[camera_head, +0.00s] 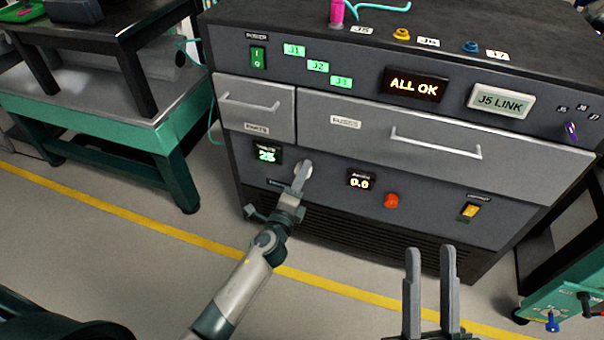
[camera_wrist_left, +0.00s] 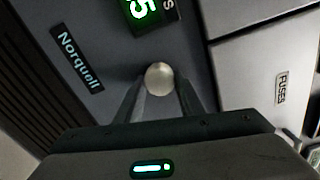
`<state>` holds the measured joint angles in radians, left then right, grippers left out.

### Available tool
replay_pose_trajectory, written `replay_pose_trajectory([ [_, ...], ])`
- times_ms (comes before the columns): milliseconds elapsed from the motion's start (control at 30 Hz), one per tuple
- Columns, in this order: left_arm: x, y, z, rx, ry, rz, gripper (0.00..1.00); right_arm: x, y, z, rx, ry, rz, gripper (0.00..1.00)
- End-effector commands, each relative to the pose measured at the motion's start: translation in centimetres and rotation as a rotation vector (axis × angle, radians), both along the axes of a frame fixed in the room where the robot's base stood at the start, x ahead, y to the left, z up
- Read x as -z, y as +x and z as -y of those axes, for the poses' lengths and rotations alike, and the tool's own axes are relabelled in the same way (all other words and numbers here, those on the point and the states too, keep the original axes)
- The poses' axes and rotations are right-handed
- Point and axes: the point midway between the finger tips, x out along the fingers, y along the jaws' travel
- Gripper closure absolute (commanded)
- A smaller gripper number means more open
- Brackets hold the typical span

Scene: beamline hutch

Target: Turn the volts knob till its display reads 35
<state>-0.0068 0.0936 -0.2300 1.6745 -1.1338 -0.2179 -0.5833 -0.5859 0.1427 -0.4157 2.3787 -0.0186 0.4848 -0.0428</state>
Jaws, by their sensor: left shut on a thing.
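The volts knob (camera_head: 308,168) is a pale round knob on the lower front panel of the dark cabinet. The volts display (camera_head: 267,154) just left of it glows green and reads 25. My left gripper (camera_head: 302,174) is shut on the knob, with a finger on either side. In the left wrist view the knob (camera_wrist_left: 159,79) shows as a pale disc between the fingertips, and part of the green display (camera_wrist_left: 143,10) shows above it. My right gripper (camera_head: 429,252) is open and empty, in front of the cabinet's lower right.
A green workbench (camera_head: 90,118) stands at left.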

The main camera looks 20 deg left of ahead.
Motion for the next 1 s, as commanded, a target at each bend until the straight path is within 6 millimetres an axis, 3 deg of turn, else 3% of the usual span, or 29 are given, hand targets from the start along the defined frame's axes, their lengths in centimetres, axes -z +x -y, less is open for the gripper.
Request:
replay_pose_trajectory([
  [500,0.1,0.0,0.1,0.004,0.414,0.014,0.88,2.1,-0.5,-1.2,-0.03,-0.035,-0.107,0.69],
  [1000,0.3,0.0,0.1,0.003,0.506,0.017,0.88,2.6,-0.7,-1.4,-0.029,-0.032,-0.133,0.69],
])
